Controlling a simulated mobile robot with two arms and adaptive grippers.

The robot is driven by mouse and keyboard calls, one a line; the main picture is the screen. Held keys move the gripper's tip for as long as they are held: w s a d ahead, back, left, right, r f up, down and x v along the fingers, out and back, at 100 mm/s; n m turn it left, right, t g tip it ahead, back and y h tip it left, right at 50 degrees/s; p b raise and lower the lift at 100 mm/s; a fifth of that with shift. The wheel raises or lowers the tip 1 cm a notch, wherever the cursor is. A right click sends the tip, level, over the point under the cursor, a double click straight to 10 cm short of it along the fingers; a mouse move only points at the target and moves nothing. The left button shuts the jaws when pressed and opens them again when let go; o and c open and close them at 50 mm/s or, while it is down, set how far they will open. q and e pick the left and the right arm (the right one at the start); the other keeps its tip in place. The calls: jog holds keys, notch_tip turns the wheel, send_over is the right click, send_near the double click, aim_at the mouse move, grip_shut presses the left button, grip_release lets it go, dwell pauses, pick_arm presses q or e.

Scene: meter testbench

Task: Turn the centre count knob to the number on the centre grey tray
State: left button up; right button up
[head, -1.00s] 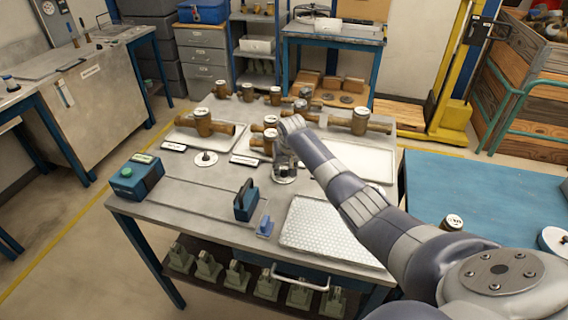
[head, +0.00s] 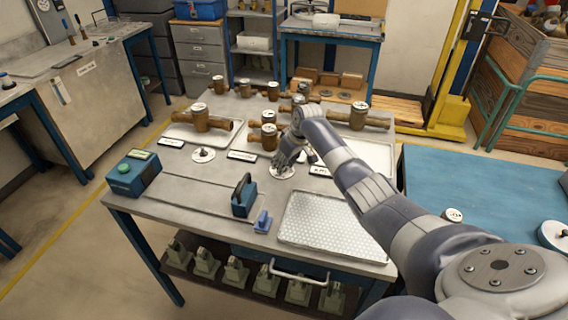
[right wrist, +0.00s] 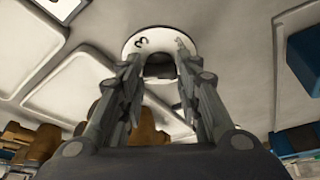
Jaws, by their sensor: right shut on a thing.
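The centre count knob has a white dial (head: 281,172) lying flat on the bench, mostly behind my right gripper (head: 287,157). In the right wrist view the white dial (right wrist: 158,36) carries a black digit that looks like a 3 at its left. The dark knob (right wrist: 160,68) sits between my right gripper's fingers (right wrist: 160,75), and they are shut on it. My left gripper is not in view.
Another dial (head: 203,154) lies to the left, by the left tray with a brass meter (head: 200,121). A teal box with a green button (head: 124,168), a dark-blue handled block (head: 244,195) and a perforated tray (head: 330,225) occupy the front of the bench.

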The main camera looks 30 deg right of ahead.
dwell(0.3)
jog(key=o, duration=1)
jog(key=shift+o, duration=0.2)
jog(key=v, duration=1.1)
jog(key=shift+r, duration=0.4)
jog(key=shift+s, duration=0.1)
